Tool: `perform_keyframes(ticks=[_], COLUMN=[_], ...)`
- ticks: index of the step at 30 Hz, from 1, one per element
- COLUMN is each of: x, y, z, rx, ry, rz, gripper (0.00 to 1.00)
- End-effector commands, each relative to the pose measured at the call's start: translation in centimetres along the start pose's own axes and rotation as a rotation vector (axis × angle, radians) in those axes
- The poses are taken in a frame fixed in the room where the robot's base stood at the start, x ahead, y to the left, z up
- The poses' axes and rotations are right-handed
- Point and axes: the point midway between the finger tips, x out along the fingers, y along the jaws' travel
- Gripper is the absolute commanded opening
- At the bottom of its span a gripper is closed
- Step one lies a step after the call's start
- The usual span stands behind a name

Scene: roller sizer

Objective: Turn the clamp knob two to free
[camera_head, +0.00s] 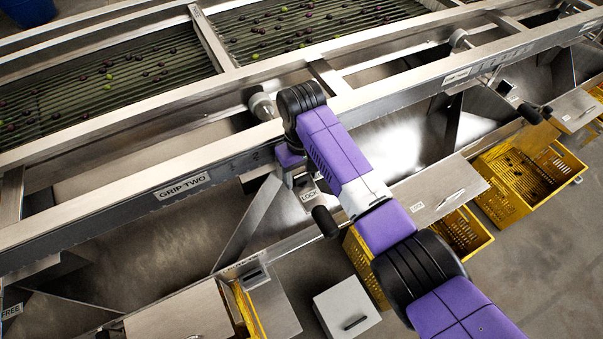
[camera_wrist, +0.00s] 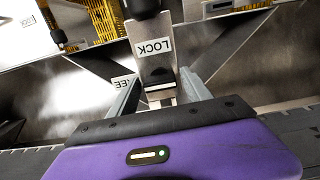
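My gripper (camera_head: 294,174) points down beside the front rail, near a small LOCK label (camera_head: 309,195). In the wrist view its two grey fingers (camera_wrist: 160,76) are spread apart, with a metal bracket (camera_wrist: 156,72) bearing the LOCK label between and beyond them. I cannot tell whether a finger touches the bracket. A black handle (camera_head: 325,221) stands just below the label and its end shows at the top of the wrist view (camera_wrist: 145,7). A grey round knob (camera_head: 262,106) sits behind the rail, partly covered by my wrist. No label reading "clamp knob two" shows.
A FREE label (camera_head: 12,312) shows at far left. Roller beds (camera_head: 110,85) with small fruit lie behind. Yellow crates (camera_head: 515,185) and a white box (camera_head: 346,308) stand in front, below the sloping metal chutes.

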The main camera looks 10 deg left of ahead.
Motion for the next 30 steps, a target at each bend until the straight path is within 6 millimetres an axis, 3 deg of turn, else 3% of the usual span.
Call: perform_keyframes(ticks=[11,24,30], x=[-0.2,-6.3,-7.7], y=[0.0,0.0,0.0], z=[0.0,-0.1,0.0], rx=[0.001,0.000,0.001], ry=[0.001,0.002,0.001], rz=[0.000,0.000,0.000], gripper=[0.64,0.64,0.64])
